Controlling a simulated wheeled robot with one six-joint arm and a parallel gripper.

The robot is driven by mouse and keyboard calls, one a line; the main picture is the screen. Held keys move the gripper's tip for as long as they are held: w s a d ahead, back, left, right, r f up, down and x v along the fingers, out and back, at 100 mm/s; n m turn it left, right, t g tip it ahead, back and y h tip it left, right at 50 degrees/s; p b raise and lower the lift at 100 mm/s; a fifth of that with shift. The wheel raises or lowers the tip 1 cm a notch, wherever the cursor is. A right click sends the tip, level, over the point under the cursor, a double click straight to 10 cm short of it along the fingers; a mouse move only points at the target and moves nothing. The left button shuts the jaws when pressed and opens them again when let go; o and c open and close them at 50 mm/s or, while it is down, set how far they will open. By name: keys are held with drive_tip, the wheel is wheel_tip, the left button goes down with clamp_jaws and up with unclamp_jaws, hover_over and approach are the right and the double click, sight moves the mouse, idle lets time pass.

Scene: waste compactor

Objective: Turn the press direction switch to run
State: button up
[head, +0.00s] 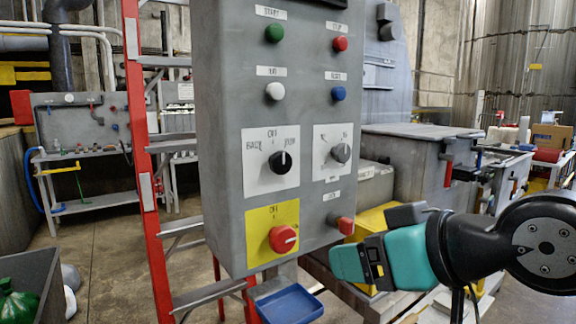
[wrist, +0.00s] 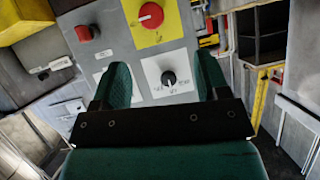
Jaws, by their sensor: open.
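The press direction switch is a black round knob (head: 281,162) on a white plate marked BACK, OFF and RUN, at the middle left of the grey control box (head: 220,150). A light mark shows near the knob's top; I cannot tell exactly which label it points to. My teal gripper (head: 345,263) is at the lower right of the box in the head view, below the switch's height. In the wrist view the panel appears upside down. There the knob (wrist: 168,78) appears between the two green fingers of my open gripper (wrist: 162,62), apart from them and farther off.
A red knob on a yellow plate (head: 283,239) sits below the switch. A second selector (head: 341,153) is to its right and a red lever (head: 342,223) is at the box's lower right. A red ladder (head: 143,150) stands left of the box; a blue tray (head: 289,304) is below.

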wheel_tip(320, 180, up, 7)
drive_tip(key=w+t+y, duration=0.2)
drive_tip(key=w+t, duration=0.1)
drive_tip(key=t, duration=0.2)
drive_tip(key=p, duration=1.2)
approach(283, 161)
drive_tip(key=shift+t, duration=0.3)
drive_tip(key=p+x, duration=0.5)
drive_tip(key=x, duration=0.4)
drive_tip(key=shift+w+a+f, duration=0.1)
drive_tip(key=shift+w+a, duration=0.05)
drive_tip(key=shift+a, duration=0.1)
drive_tip(key=shift+w+a+f+p, duration=0.15)
drive_tip(key=shift+w+a+p, duration=0.15)
drive_tip(key=shift+w+p, duration=0.15)
drive_tip(key=c, duration=0.9)
